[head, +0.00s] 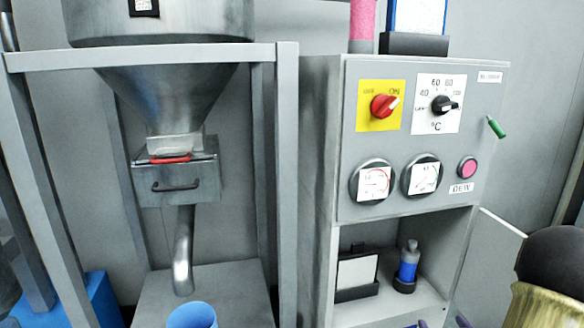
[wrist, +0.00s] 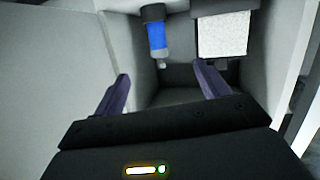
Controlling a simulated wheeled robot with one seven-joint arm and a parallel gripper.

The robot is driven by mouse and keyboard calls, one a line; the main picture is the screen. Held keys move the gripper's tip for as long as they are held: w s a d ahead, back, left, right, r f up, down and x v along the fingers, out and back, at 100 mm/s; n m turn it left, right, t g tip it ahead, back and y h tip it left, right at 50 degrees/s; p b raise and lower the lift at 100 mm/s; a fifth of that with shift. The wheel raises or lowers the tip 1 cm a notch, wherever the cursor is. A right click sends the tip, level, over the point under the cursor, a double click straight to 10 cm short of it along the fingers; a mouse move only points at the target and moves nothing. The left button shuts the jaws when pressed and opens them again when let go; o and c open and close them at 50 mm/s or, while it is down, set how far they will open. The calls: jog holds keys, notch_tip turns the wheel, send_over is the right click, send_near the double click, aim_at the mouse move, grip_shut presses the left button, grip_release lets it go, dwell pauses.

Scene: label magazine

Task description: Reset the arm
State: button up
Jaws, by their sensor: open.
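My gripper (wrist: 160,72) is open, with its two purple fingers apart and nothing between them in the wrist view. It points into the open lower compartment of the grey cabinet (head: 322,200). In the head view only the purple fingertips of my gripper (head: 442,322) show at the bottom edge, below the compartment. Part of my arm shows at the lower right. A blue bottle with a grey cap (head: 408,262) stands in a dark holder in the compartment; the bottle also shows in the wrist view (wrist: 157,38). The fingers are apart from it.
A white card block (head: 357,270) in a dark holder stands left of the bottle. An open door (head: 500,245) is at the compartment's right. A control panel with knobs and gauges (head: 421,175) is above. A hopper (head: 170,90) in a grey frame and a blue cup (head: 191,315) are left.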

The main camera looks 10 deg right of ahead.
jog(key=w+a+n+g+p, duration=0.1)
jog(key=w+a+g, duration=0.25)
jog(key=a, duration=0.25)
jog(key=s+a+r+g+y+p, duration=0.15)
jog(key=s+a+g, duration=0.4)
jog(key=a, duration=0.55)
jog(key=s+a+r+g+y+p, duration=0.15)
jog(key=s+a+g, duration=0.35)
jog(key=a, duration=0.6)
notch_tip(320, 180, up, 38)
jog(key=t+p, duration=0.1)
jog(key=p, duration=3.6)
jog(key=shift+s+d+r, duration=0.2)
jog(key=shift+d, duration=0.05)
jog(key=shift+c, duration=0.2)
